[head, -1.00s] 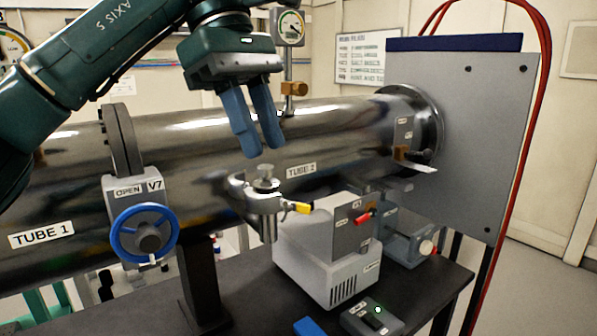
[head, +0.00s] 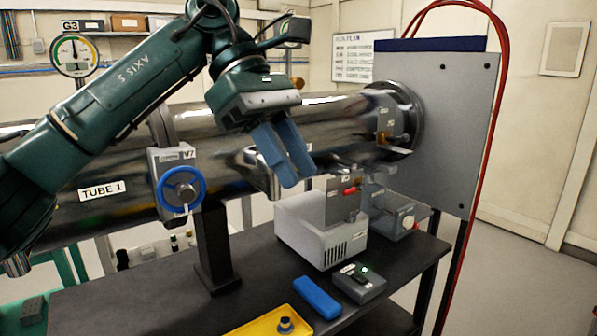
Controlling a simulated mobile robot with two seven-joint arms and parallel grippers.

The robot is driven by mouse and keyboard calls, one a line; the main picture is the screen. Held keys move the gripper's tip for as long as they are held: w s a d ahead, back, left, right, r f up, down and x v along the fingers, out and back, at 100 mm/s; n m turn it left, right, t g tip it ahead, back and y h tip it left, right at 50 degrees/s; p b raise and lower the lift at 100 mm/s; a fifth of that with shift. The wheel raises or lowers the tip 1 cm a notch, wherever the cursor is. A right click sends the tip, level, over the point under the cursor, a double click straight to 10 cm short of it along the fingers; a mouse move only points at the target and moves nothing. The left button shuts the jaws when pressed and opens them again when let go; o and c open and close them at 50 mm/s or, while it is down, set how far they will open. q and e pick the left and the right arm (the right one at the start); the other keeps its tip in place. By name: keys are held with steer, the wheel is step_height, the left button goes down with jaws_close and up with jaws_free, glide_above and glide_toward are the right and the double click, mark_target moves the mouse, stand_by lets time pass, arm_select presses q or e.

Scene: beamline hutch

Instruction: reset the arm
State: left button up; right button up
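My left arm comes in from the left in the head view, across the front of the steel tube. My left gripper (head: 299,180) points down and to the right, in front of the tube's right half. My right gripper is not in view.
The steel tube (head: 340,110) carries a blue valve handwheel (head: 181,189). A grey box (head: 322,232), a switch box (head: 358,283), a blue block (head: 317,298) and a yellow tray (head: 252,328) are on the dark table (head: 180,290). A red cable (head: 503,80) hangs right of the grey panel (head: 437,120).

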arm_select(q)
steer(key=d+f+n+g+h, duration=0.5)
steer(key=d+f+n+h, duration=0.3)
steer(key=h, duration=0.4)
steer(key=w+a+f+n+t+y, duration=0.1)
steer(key=w+a+f+n+t, duration=0.25)
steer(key=f+n+t, duration=0.85)
steer(key=w+a+f+n+t, duration=0.3)
steer(key=a+f+n+t, duration=0.25)
steer(key=n+t, duration=1.1)
steer(key=s+a+f+n+g+y, duration=0.1)
steer(key=s+a+f+n+y, duration=0.15)
steer(key=f+n+y, duration=0.4)
steer(key=s+a+f+n+g+y, duration=0.2)
steer(key=a+f+n+y, duration=0.15)
steer(key=f+n, duration=0.55)
steer(key=s+a+f+n+g+y, duration=0.2)
steer(key=s+a+f+g, duration=0.1)
steer(key=s+f, duration=0.4)
steer(key=s+a+f+n+g+y, duration=0.2)
steer(key=s+a+f+n+g, duration=0.1)
steer(key=s+f, duration=0.5)
steer(key=shift+s+a+f, duration=0.2)
steer(key=shift+s+a, duration=0.4)
steer(key=shift+a, duration=0.2)
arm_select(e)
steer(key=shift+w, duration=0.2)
